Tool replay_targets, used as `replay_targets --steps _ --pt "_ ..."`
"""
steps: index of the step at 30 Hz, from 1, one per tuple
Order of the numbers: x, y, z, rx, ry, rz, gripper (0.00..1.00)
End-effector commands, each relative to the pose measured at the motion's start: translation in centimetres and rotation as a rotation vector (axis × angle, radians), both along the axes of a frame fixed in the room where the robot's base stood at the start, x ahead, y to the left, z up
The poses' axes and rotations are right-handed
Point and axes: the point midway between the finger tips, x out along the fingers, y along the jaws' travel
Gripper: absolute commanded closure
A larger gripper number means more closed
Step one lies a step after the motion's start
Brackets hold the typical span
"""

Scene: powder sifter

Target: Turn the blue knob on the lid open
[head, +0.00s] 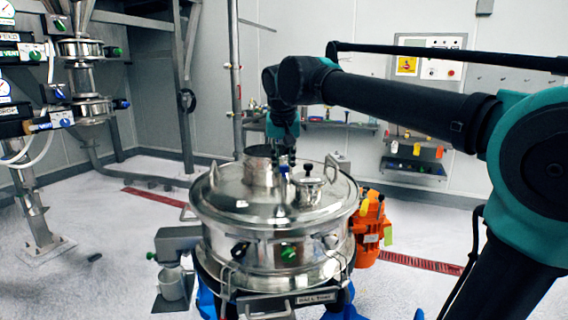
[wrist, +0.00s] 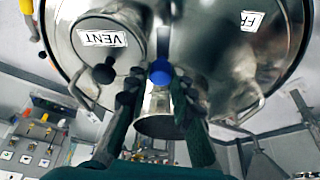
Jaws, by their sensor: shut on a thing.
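The round steel lid (head: 237,203) covers the sifter drum in the head view, and it fills the top of the wrist view (wrist: 215,35). The blue knob (wrist: 161,72) shows between my two fingertips in the wrist view. In the head view the blue knob (head: 283,169) is small and partly hidden by the fingers. My gripper (head: 282,158) reaches down from above the lid, with its dark fingers on either side of the knob. It also shows in the wrist view (wrist: 157,83), shut on the knob. The knob's exact turn angle is hard to tell.
An open steel spout (head: 260,165) stands left of the gripper, and a small capped port (head: 307,180) stands right. A black knob (wrist: 103,73) sits near the VENT label (wrist: 104,38). Lid handles (head: 214,174) rise at the edge. An orange motor (head: 369,230) is right of the drum.

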Motion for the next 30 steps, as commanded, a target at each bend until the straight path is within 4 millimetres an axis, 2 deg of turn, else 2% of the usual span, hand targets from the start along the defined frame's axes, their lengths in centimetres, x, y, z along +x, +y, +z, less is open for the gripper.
replay_targets --steps 11,12,16,26,30 --pt "0.0 0.0 0.0 0.0 0.0 -0.003 1.0" --pt "0.0 0.0 0.0 0.0 0.0 -0.003 0.74" --pt "0.0 0.0 0.0 0.0 0.0 -0.003 0.58" --pt "-0.1 0.0 0.1 0.0 0.0 -0.003 0.57" --pt "-0.5 0.0 1.3 0.0 0.0 -0.002 0.57"
